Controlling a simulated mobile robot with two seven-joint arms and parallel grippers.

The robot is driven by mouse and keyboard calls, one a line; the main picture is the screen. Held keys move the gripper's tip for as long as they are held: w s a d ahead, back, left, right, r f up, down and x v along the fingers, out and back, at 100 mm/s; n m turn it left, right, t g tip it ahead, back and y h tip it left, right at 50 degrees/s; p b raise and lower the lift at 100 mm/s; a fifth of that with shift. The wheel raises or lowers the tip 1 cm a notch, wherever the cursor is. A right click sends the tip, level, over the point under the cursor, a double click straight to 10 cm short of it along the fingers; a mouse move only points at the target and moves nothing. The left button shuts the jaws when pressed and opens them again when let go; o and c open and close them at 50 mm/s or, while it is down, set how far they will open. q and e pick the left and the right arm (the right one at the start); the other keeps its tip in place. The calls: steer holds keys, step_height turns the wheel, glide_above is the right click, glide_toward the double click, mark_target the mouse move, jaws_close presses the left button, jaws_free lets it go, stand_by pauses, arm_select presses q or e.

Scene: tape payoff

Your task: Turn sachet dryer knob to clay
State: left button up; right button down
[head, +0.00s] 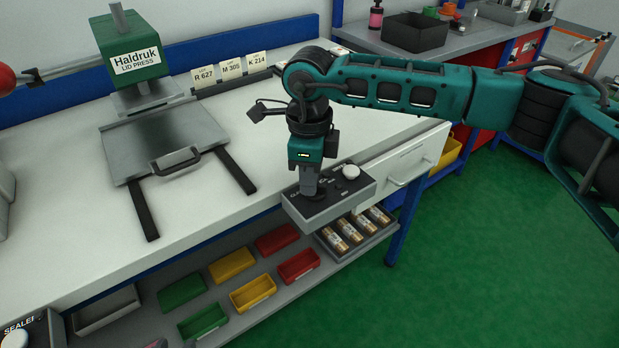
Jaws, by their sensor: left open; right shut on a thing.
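I cannot tell where the knob points. A white round knob (351,172) stands free at the box's back right.
The Haldruk lid press (135,60) stands at the bench's left. A white drawer (405,165) juts out right of the box. A tray of sachet-like packs (352,232) and coloured bins (253,292) lie below. Green floor at right is clear.

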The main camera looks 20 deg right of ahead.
stand_by(0.4)
steer(key=c, duration=1.2)
jaws_free()
step_height(320, 180, up, 13)
steer(key=shift+f+p, duration=0.1)
steer(key=shift+p, duration=0.25)
